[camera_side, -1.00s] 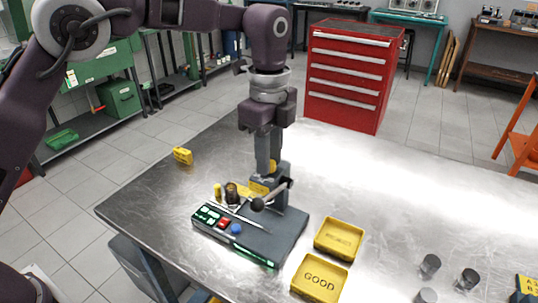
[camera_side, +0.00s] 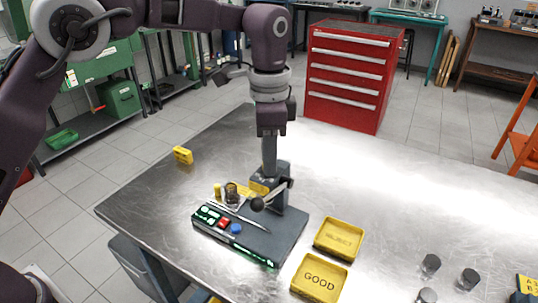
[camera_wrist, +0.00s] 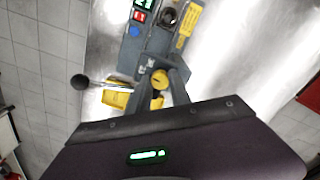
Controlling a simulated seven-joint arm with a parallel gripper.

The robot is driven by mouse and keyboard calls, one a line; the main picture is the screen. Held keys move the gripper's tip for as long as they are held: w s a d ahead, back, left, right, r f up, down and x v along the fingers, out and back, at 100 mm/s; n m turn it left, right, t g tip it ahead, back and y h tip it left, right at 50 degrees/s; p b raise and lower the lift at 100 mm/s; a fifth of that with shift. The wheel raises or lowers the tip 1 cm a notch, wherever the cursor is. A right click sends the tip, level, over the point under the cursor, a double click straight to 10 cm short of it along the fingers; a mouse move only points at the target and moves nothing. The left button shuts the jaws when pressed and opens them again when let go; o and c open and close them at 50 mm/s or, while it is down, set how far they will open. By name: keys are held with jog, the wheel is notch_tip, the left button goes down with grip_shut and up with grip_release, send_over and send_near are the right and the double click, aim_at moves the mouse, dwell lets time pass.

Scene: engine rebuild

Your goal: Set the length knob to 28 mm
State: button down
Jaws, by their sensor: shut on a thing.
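The measuring machine has a grey base (camera_side: 262,243) and a grey column (camera_side: 283,178), with a black-balled lever (camera_side: 258,204) at its side. My gripper (camera_side: 268,172) points straight down at the top of the column. In the wrist view my gripper (camera_wrist: 160,88) is shut on a round yellow knob (camera_wrist: 157,102), which shows between the fingers. The knob's scale and reading cannot be read. The control panel (camera_side: 218,221) has green-lit displays, a red button and a blue button; the digits are too small to read.
Yellow trays marked GOOD (camera_side: 320,279) and REJECT (camera_side: 339,239) lie right of the machine. Several dark cylinders (camera_side: 468,280) stand at the table's right. A small yellow block (camera_side: 183,155) sits at the far left. The metal table (camera_side: 400,185) is clear behind the trays.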

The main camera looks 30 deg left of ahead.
jog(key=n, duration=0.6)
jog(key=shift+r, duration=0.1)
jog(key=n, duration=0.5)
jog(key=shift+n, duration=0.4)
dwell(0.3)
jog(key=c, duration=1.2)
grip_release()
notch_tip(320, 180, up, 7)
jog(key=shift+f, duration=0.2)
jog(key=shift+r, duration=0.2)
